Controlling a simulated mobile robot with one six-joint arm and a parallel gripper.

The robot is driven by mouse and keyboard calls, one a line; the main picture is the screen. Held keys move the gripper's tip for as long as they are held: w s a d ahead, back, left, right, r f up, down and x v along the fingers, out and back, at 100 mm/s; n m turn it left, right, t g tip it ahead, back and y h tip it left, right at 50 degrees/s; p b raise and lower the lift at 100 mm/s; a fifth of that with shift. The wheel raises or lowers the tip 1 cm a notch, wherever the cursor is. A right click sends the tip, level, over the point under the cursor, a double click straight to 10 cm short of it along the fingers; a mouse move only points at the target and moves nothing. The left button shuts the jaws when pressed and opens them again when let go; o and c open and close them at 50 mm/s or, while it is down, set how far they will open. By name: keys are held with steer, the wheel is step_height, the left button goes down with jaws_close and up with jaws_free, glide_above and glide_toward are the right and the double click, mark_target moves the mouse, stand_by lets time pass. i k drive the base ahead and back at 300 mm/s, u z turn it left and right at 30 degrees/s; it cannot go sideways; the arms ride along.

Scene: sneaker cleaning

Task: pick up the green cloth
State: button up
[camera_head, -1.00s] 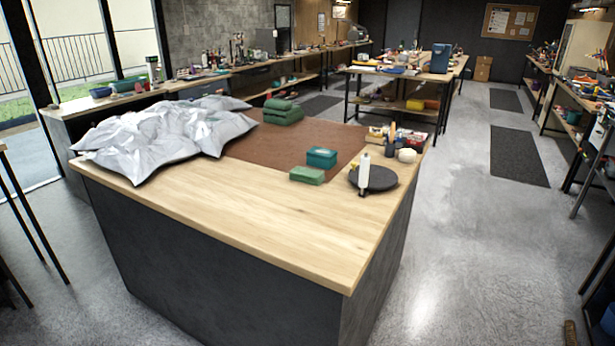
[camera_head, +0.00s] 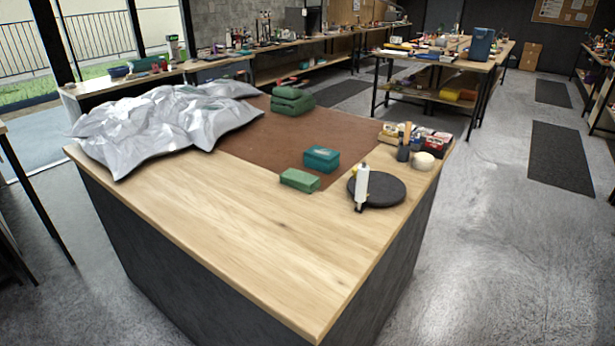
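A folded dark green stack (camera_head: 291,101), which looks like cloth, lies at the far side of the worktable, just right of a silvery-grey crumpled sheet (camera_head: 160,128). A smaller flat green block (camera_head: 299,180) lies nearer, at the front edge of the brown mat. I cannot tell whether this block is cloth or a sponge. A teal box (camera_head: 321,159) sits just behind it. My gripper is not in view.
A black round disc (camera_head: 377,190) with a white bottle (camera_head: 361,188) stands at the table's right side. Behind it are a dark cup (camera_head: 403,153), a white ball (camera_head: 424,161) and small boxes. The front wooden tabletop (camera_head: 240,220) is bare. Grey floor (camera_head: 500,250) to the right is open.

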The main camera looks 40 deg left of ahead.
mark_target(306, 183)
steer(key=z, duration=0.05)
steer(key=i, duration=3.3)
steer(key=z, duration=1.1)
steer(key=k, duration=0.15)
steer(key=u, duration=3.2)
